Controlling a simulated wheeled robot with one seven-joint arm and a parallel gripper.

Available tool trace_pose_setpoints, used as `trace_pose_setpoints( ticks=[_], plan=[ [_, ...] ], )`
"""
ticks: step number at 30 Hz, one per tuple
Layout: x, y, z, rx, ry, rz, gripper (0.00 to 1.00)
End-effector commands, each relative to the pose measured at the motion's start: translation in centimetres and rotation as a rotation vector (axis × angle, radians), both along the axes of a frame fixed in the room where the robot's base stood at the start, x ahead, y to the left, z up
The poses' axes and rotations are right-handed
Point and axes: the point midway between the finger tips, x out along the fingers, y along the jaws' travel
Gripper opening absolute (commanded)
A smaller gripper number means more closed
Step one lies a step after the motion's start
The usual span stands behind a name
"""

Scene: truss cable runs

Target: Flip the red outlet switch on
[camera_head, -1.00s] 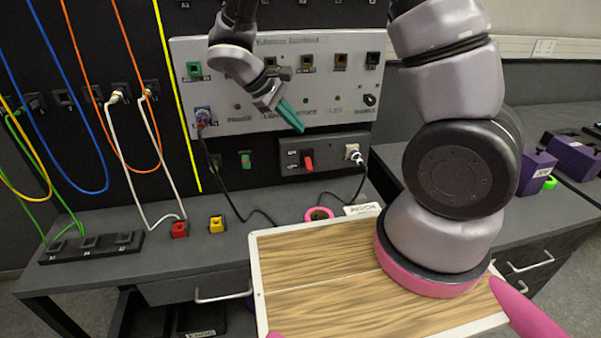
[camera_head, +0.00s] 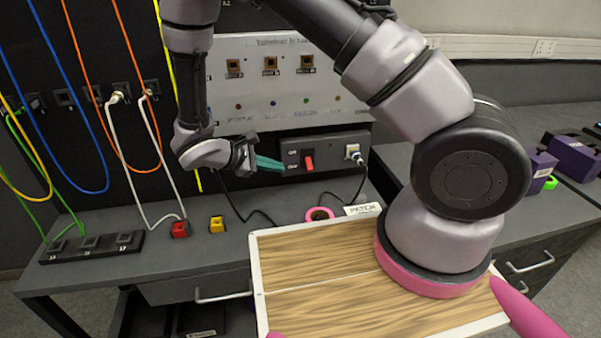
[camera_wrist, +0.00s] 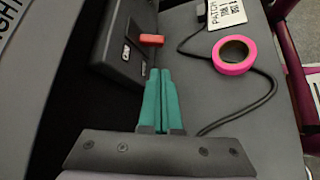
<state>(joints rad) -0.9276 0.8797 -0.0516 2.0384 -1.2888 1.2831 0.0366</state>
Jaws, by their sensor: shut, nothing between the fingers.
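The red outlet switch (camera_head: 308,162) is a small red lever on the front of a dark outlet box (camera_head: 333,147) below the white panel. It also shows in the wrist view (camera_wrist: 151,39), sticking out from the box face. My gripper (camera_head: 282,165) has teal fingers that are shut and empty. In the head view the fingertips point right, just left of the switch. In the wrist view the fingertips (camera_wrist: 160,72) lie just short of the lever, with a small gap.
A white plug with a black cable (camera_head: 352,152) sits at the box's right. A pink tape roll (camera_head: 319,214) and a PATCH label (camera_head: 362,209) lie on the bench below. Red (camera_head: 180,229) and yellow (camera_head: 216,224) blocks stand left. White cables hang at the left board.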

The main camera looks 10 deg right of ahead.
Motion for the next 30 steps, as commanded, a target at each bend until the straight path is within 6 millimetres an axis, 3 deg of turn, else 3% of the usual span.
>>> trace_pose_setpoints(
  ticks=[5,19,30],
  plan=[
    [0.3,-0.8,-0.5,-0.002,0.001,-0.003,0.00],
    [2.7,-6.8,-4.6,-0.001,0.000,-0.003,0.00],
    [3.1,-7.8,-5.4,0.002,-0.001,-0.001,0.00]
  ],
)
